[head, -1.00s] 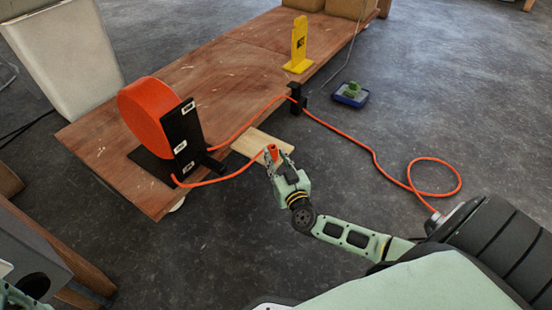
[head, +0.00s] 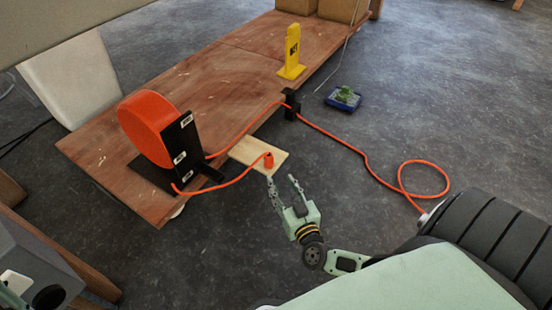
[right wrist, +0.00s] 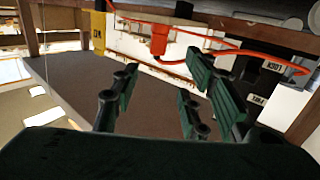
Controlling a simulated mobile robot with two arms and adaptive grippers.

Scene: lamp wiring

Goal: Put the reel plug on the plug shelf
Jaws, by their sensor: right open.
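The orange reel plug (head: 268,159) stands upright near the outer end of the plug shelf (head: 244,149), a pale wooden board at the table's edge. Its orange cord runs left to the reel (head: 146,128). My right gripper (head: 281,179) is open and empty, just in front of the shelf and apart from the plug. In the right wrist view the plug (right wrist: 159,40) shows beyond the spread fingers (right wrist: 163,76). Of my left arm only a small part shows at the bottom left corner; its gripper does not show.
A black cable holder (head: 291,104) sits at the table edge, with the cord running through it to a loop on the floor (head: 425,178). A yellow sign (head: 291,53) stands on the table (head: 215,95). A blue tray (head: 343,103) lies on open floor.

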